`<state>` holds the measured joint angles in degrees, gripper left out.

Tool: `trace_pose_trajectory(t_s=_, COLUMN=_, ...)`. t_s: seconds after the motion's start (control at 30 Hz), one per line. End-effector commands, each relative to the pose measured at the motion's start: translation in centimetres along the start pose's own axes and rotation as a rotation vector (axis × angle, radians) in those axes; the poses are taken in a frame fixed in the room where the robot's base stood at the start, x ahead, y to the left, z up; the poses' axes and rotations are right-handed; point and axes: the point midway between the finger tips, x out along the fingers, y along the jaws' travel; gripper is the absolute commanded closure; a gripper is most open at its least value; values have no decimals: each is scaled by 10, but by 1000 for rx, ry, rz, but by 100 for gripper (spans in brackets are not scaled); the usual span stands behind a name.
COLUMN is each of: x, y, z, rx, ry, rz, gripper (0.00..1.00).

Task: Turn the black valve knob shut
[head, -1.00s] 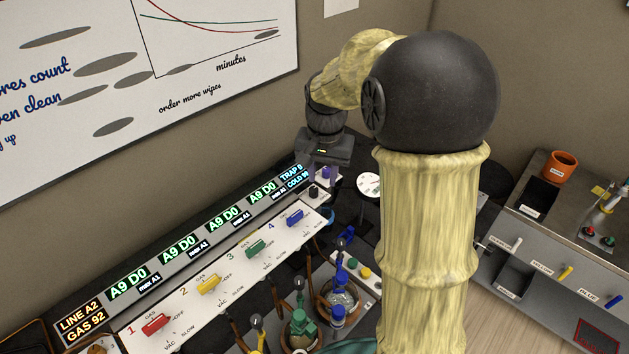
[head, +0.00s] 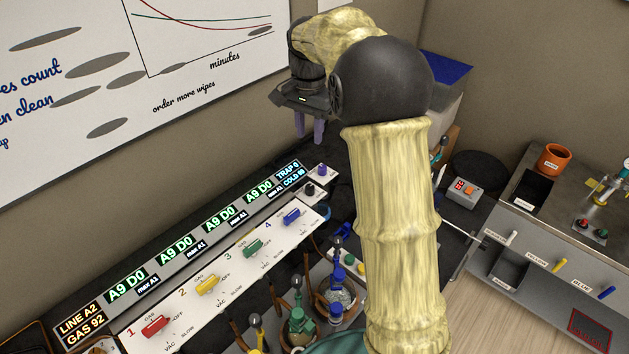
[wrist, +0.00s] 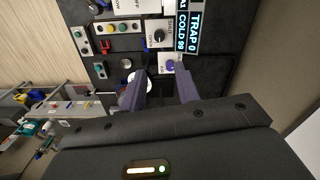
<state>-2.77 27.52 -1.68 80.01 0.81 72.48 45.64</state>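The black valve knob (head: 309,190) sits on a small white plate at the far right end of the long control panel, next to a purple knob (head: 322,170). My gripper (head: 310,130) is raised above and behind these knobs, fingers pointing down, apart and empty. In the wrist view the black knob (wrist: 159,36) lies beyond the fingertips on a white labelled plate. The purple knob (wrist: 171,66) is nearer, past the gap between the open fingers of my gripper (wrist: 158,82). The black knob's setting is too small to tell.
The panel carries red (head: 154,325), yellow (head: 208,285), green (head: 253,248) and blue (head: 291,217) valve handles. Lit displays (head: 177,250) run behind them. Glassware (head: 300,322) stands in front. My arm hides part of the bench to the right.

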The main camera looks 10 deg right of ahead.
Motion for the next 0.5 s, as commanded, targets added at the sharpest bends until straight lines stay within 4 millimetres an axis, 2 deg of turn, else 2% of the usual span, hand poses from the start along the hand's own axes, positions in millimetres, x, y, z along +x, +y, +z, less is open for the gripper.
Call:
trace_pose_trajectory(t_s=0.17, x=21, y=2, z=-1, rx=3, ry=-4, rz=4, gripper=68)
trace_pose_trajectory(t_s=0.5, x=80, y=6, z=-4, rx=11, ry=-3, rz=4, gripper=68)
